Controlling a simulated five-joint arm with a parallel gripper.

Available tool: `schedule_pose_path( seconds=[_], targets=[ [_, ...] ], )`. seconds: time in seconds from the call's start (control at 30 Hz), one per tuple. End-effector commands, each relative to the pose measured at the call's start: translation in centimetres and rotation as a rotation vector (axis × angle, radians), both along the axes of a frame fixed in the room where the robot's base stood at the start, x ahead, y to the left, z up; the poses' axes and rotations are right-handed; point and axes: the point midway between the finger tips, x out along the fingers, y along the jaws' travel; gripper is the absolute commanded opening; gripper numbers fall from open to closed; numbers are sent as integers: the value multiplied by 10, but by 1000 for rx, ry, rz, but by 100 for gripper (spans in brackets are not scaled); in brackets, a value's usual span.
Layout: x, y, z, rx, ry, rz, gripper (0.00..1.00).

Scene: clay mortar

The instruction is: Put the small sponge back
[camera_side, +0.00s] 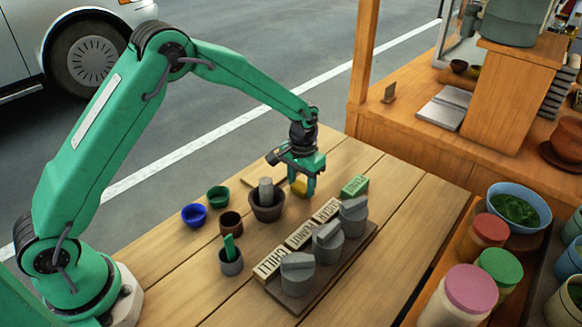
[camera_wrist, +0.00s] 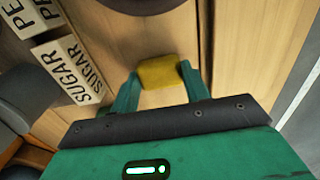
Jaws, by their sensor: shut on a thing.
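The small yellow sponge (camera_side: 299,187) is between the fingers of my gripper (camera_side: 303,183), just behind and right of the clay mortar. In the wrist view the sponge (camera_wrist: 158,72) sits between the two green fingertips (camera_wrist: 159,74), which are shut on it. I cannot tell whether it touches the table or hangs just above it. The dark mortar (camera_side: 267,210) has a grey pestle (camera_side: 265,190) standing in it. A thin, light flat piece (camera_side: 250,177) lies behind the mortar, partly hidden.
Blue (camera_side: 194,215), green (camera_side: 217,196) and brown (camera_side: 231,223) cups stand left of the mortar.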

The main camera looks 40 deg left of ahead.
Motion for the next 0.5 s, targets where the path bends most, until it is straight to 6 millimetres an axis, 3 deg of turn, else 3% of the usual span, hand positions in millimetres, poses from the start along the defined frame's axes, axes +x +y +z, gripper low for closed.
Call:
schedule_pose_path(
  seconds=[0.07, 0.1, 0.2, 0.5],
  targets=[
    [0, 0, -2, 0, 1, 0, 21],
    [0, 0, -2, 0, 1, 0, 50],
    [0, 0, -2, 0, 0, 0, 68],
    [0, 0, -1, 0, 0, 0, 68]
  ],
)
